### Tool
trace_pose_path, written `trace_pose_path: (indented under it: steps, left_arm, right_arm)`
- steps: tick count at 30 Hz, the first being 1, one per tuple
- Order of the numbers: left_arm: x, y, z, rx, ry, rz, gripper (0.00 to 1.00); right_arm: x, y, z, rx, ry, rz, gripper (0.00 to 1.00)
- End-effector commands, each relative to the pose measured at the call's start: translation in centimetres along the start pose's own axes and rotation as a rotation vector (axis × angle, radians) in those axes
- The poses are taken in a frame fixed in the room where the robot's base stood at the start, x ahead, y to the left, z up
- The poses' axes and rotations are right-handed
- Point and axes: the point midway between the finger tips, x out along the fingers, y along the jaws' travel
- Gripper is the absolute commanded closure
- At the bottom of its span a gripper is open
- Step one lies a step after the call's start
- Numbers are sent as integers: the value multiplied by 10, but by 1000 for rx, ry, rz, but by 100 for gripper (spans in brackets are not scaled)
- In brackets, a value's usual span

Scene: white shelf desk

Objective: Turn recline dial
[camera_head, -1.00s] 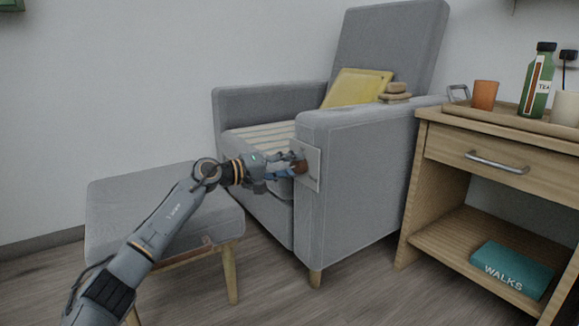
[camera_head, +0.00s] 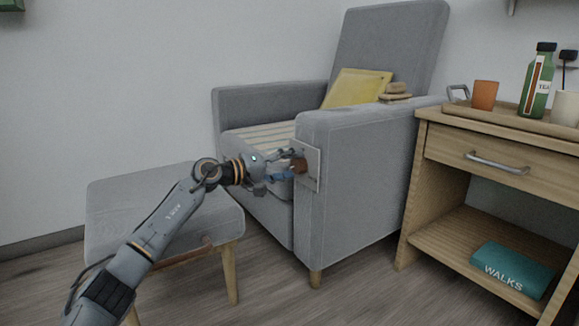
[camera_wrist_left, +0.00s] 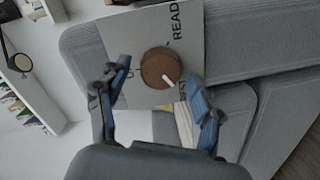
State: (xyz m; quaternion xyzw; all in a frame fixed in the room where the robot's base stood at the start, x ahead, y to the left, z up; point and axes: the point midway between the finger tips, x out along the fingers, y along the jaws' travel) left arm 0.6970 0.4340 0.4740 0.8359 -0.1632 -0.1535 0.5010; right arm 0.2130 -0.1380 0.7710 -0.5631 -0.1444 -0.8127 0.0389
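The recline dial (camera_head: 299,166) is a round brown knob on a pale panel (camera_head: 312,168) at the front of the grey recliner's near armrest (camera_head: 350,130). In the left wrist view the dial (camera_wrist_left: 160,68) has a white pointer mark directed toward the lower right, and the panel (camera_wrist_left: 190,45) carries the word "READ"; other lettering is partly hidden. My left gripper (camera_head: 288,170) is at the dial. In the wrist view its two blue fingers (camera_wrist_left: 160,95) are apart, one on each side below the dial, with a gap visible around it. Contact is not visible. My right gripper is out of view.
A grey footstool (camera_head: 150,200) stands under my left arm. A wooden side table (camera_head: 440,190) stands right of the chair, with a tray (camera_head: 520,122), an orange cup (camera_head: 484,95) and a green bottle (camera_head: 538,80) on top. A yellow cushion (camera_head: 355,88) rests on the seat.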

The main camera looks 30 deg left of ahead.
Motion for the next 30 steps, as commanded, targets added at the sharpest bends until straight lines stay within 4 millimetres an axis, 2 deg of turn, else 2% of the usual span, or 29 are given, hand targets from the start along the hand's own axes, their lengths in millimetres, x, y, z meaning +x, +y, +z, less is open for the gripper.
trace_pose_path:
  steps: [5, 8, 21, 30]
  left_arm:
    - [-2, 0, 0, -1, -1, 0, 34]
    - [-9, -1, 0, -1, 0, -2, 34]
    - [-83, -3, 1, -2, -2, -5, 34]
    - [-113, -1, 1, -2, -2, -2, 34]
  right_arm:
    - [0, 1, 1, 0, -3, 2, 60]
    - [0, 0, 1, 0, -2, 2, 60]
    - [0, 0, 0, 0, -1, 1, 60]
    - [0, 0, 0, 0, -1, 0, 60]
